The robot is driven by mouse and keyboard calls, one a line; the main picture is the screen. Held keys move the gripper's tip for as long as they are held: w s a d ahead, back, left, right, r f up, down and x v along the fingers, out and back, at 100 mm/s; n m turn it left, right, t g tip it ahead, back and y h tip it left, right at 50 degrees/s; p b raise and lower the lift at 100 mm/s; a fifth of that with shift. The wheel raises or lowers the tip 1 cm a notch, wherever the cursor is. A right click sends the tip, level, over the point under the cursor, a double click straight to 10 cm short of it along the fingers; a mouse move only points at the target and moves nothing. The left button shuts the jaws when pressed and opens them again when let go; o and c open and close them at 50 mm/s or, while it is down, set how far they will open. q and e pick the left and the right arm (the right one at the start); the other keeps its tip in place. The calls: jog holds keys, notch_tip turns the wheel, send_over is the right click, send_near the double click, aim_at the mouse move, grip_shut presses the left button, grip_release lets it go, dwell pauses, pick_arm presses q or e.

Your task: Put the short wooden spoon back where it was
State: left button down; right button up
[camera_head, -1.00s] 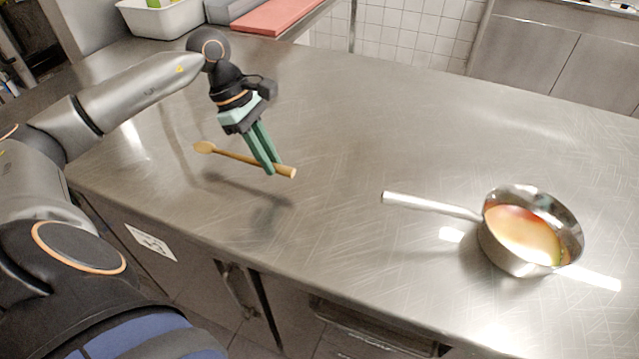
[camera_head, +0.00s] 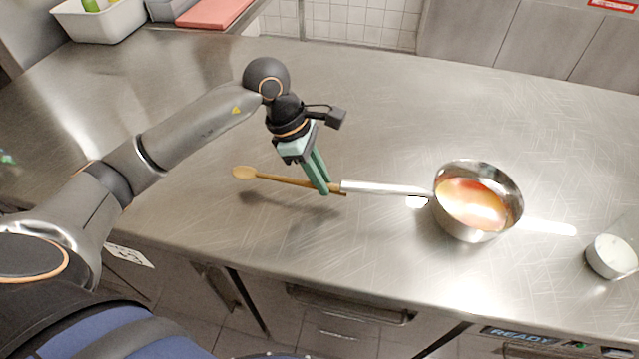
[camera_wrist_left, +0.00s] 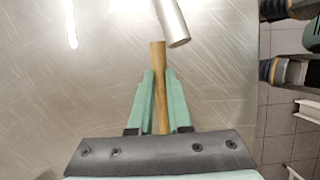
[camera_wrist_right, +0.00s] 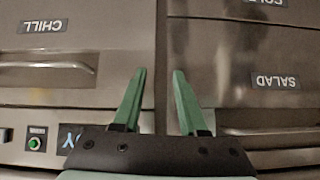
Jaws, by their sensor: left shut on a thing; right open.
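The short wooden spoon (camera_head: 270,178) is held over the steel counter, its bowl pointing left in the head view. My left gripper (camera_head: 324,190) is shut on its handle near the end. In the left wrist view the handle (camera_wrist_left: 158,60) runs between the green fingers (camera_wrist_left: 160,102), its end close to the pan's handle (camera_wrist_left: 172,22). Whether they touch I cannot tell. The steel saucepan (camera_head: 478,232) with orange-red contents stands on the counter to the right, handle pointing left. My right gripper (camera_wrist_right: 158,98) is open and empty in the right wrist view, in front of labelled drawers.
A white bin (camera_head: 100,25) and a red board (camera_head: 215,12) are at the back left. The counter (camera_head: 380,110) behind the pan is clear. Drawer fronts (camera_wrist_right: 70,70) lie below its front edge.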

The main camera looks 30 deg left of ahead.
aim_at(296, 180)
pick_arm(q)
jog(key=shift+a+f, duration=0.15)
jog(key=shift+f, duration=1.35)
jog(key=shift+f, duration=0.1)
jog(key=shift+f, duration=0.15)
jog(key=c, duration=0.9)
grip_release()
jog(key=shift+o, duration=0.2)
jog(key=v, duration=1.2)
jog(key=shift+r, duration=0.2)
jog(key=shift+s, duration=0.1)
